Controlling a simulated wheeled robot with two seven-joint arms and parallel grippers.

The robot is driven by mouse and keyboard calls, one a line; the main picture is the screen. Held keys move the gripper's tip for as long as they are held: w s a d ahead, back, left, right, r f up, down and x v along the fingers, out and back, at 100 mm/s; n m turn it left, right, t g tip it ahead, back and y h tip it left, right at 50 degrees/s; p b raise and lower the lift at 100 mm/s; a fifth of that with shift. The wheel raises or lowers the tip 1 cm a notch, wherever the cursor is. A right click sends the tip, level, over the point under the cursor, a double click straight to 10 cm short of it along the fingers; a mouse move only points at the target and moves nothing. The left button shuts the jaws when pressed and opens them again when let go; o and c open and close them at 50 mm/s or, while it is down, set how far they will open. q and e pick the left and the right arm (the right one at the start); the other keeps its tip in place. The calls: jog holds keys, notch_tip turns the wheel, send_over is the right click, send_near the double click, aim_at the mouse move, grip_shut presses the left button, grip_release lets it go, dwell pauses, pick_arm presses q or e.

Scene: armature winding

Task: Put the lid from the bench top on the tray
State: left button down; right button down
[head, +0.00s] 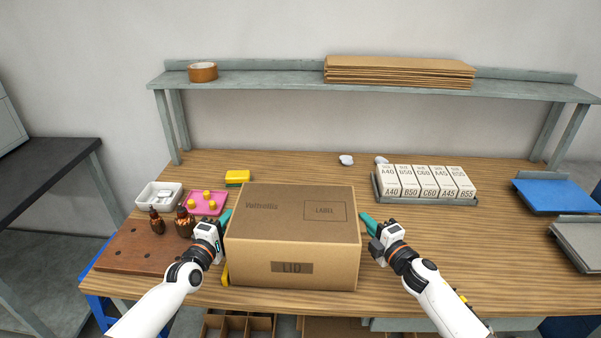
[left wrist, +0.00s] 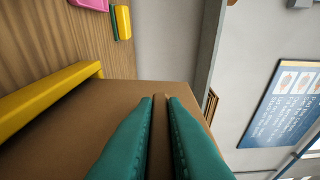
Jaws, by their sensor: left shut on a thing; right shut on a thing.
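The lid (head: 291,242) is a large brown cardboard box shape marked "LID" on its front and "LABEL" on top. It is level at the front middle of the bench; I cannot tell whether it touches the wood. My left gripper (head: 226,219) is shut on its left side, and my right gripper (head: 368,219) is shut on its right side. In the left wrist view the teal fingers (left wrist: 160,125) lie against the brown lid (left wrist: 60,140). A grey tray (head: 427,200) at the back right holds several white labelled boxes. I cannot tell which tray the task means.
A yellow bar (head: 225,274) shows by the lid's lower left. A white bin (head: 159,196), pink tray (head: 206,203), yellow block (head: 237,177) and brown board (head: 128,253) are left. Blue tray (head: 553,195) and grey tray (head: 580,243) are right. Wood right of my right gripper is clear.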

pick_arm(q)
jog(key=shift+f, duration=0.3)
pick_arm(e)
jog(key=shift+a+f, duration=0.1)
jog(key=shift+f, duration=0.2)
pick_arm(q)
jog(key=c, duration=1.4)
grip_release()
jog(key=v, duration=1.2)
jog(key=shift+p, duration=0.45)
pick_arm(e)
jog(key=shift+r, duration=0.5)
